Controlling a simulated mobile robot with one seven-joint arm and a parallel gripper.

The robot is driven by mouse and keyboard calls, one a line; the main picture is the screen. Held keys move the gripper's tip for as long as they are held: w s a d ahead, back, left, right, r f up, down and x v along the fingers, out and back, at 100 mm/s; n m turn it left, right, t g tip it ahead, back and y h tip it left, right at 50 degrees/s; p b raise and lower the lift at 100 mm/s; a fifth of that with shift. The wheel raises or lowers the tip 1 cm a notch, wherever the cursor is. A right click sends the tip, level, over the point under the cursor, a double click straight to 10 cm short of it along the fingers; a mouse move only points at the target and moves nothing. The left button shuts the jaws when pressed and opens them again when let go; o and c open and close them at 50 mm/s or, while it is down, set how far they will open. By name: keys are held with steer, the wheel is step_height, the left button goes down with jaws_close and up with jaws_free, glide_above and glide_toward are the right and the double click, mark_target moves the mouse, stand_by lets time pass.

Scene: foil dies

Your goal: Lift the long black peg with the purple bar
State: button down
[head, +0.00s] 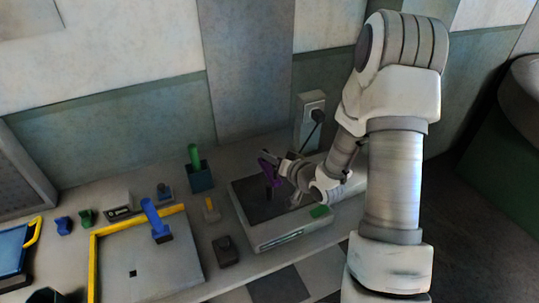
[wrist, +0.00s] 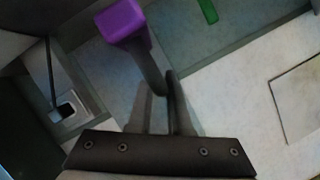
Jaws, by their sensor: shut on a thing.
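The long black peg (head: 269,192) with the purple bar (head: 265,167) is over the dark top of a grey box-shaped machine (head: 262,205). In the wrist view the purple bar (wrist: 122,20) is at the upper left, with a dark shaft (wrist: 152,68) running from it to the fingertips. My gripper (head: 280,164) is at the bar's right side and shut on the peg. Its fingers (wrist: 160,90) hide part of the shaft in the wrist view. I cannot tell whether the peg's lower end touches the machine top.
A green-handled piece in a dark block (head: 201,178) stands left of the machine. A small yellow-handled piece (head: 211,210) and a dark block (head: 226,251) lie between.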

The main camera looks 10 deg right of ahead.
mark_target(268, 167)
steer(key=shift+f+b, duration=1.95)
steer(key=shift+f, duration=0.3)
steer(key=shift+w+r, duration=0.1)
steer(key=shift+r+p, duration=4)
steer(key=shift+r, duration=1.45)
